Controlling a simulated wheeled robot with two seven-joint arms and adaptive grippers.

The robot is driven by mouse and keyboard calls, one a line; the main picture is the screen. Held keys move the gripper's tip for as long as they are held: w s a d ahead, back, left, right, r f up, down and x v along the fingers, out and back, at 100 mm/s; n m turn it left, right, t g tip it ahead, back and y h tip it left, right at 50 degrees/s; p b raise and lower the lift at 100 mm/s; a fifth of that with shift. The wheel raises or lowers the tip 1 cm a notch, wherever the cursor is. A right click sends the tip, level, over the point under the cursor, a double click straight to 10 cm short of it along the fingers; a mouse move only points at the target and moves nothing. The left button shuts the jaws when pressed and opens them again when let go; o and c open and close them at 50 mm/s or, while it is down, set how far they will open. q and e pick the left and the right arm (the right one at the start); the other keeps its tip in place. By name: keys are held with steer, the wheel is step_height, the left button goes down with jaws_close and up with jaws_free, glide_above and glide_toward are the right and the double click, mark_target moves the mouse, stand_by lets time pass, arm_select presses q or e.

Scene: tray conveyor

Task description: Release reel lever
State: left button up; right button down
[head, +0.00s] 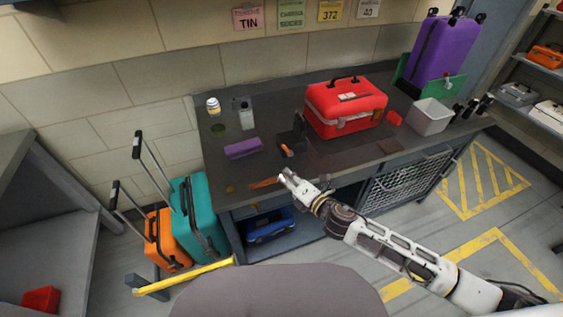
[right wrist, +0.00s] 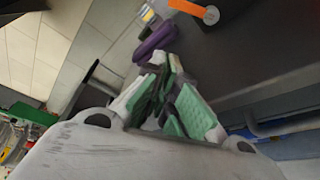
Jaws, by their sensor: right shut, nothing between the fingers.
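I cannot make out a reel lever for certain. A small black device with an orange part (head: 287,150) stands on the dark workbench (head: 330,158), near its front middle. My right gripper (head: 284,176) is shut and empty at the bench's front edge, just below that device in the head view and apart from it. In the right wrist view its green-padded fingers (right wrist: 172,105) are together with nothing between them. My left gripper is not in view.
On the bench are a purple block (head: 244,148), a red case (head: 345,107), a grey bin (head: 430,117) and a purple suitcase (head: 440,52). A flat orange-brown strip (head: 264,183) lies by the front edge. Teal (head: 198,215) and orange suitcases (head: 163,240) stand left of the bench.

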mark_target(287, 150)
steer(key=shift+w+a, duration=0.3)
steer(key=shift+w, duration=0.1)
steer(key=shift+x, duration=3.45)
steer(key=shift+w+a+f, duration=0.15)
steer(key=shift+w+a, duration=0.15)
steer(key=shift+w, duration=0.1)
steer(key=shift+w+a+f, duration=0.1)
steer(key=shift+w+a, duration=0.15)
steer(key=shift+w, duration=0.15)
steer(key=shift+w+d+r, duration=0.2)
steer(key=shift+d+r, duration=0.1)
steer(key=shift+d, duration=0.15)
steer(key=shift+w+d+r+p, duration=0.25)
steer(key=shift+d+r, duration=0.1)
steer(key=shift+d, duration=0.2)
steer(key=shift+w+d+r+p, duration=0.1)
steer(key=shift+d+r+p, duration=0.2)
steer(key=shift+d, duration=0.3)
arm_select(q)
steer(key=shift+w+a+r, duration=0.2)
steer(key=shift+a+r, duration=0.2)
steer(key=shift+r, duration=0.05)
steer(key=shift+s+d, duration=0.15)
